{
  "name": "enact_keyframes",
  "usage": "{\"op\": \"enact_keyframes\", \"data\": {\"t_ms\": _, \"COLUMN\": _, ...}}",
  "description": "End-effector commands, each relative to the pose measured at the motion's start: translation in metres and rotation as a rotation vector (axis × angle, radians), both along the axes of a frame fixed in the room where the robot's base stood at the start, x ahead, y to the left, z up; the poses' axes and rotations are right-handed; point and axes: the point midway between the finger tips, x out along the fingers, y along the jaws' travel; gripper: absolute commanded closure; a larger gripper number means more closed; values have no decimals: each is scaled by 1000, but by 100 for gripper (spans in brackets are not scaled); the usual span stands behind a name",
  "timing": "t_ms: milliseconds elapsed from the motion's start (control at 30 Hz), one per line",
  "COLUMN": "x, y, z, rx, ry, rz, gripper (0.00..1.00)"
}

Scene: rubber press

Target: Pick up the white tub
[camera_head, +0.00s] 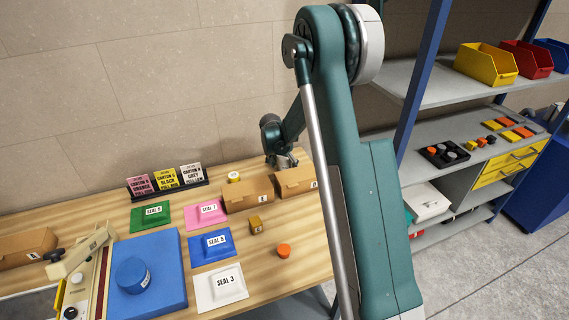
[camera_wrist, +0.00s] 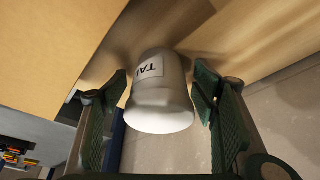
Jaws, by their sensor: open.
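The white tub (camera_wrist: 160,108) with a label starting "TAL" stands between the two green-padded fingers of my gripper (camera_wrist: 162,80) in the wrist view. The fingers are open, with a gap visible on the right side of the tub; contact on the left side is hard to tell. In the head view my gripper (camera_head: 283,160) is at the back right of the wooden table (camera_head: 262,270), behind the cardboard boxes. I cannot make out the tub in the head view.
Cardboard boxes (camera_head: 248,195) stand just in front of my gripper, and the wall (camera_head: 150,90) is behind. A shelf rack (camera_head: 440,80) with bins stands right.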

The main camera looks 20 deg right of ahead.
Motion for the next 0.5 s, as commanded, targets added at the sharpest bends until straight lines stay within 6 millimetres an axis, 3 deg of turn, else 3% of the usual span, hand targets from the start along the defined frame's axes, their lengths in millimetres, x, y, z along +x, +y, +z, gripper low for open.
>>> {"op": "enact_keyframes", "data": {"t_ms": 467, "x": 0, "y": 0, "z": 0, "rx": 0, "ry": 0, "rz": 0, "gripper": 41}}
{"op": "enact_keyframes", "data": {"t_ms": 500, "x": 0, "y": 0, "z": 0, "rx": 0, "ry": 0, "rz": 0, "gripper": 45}}
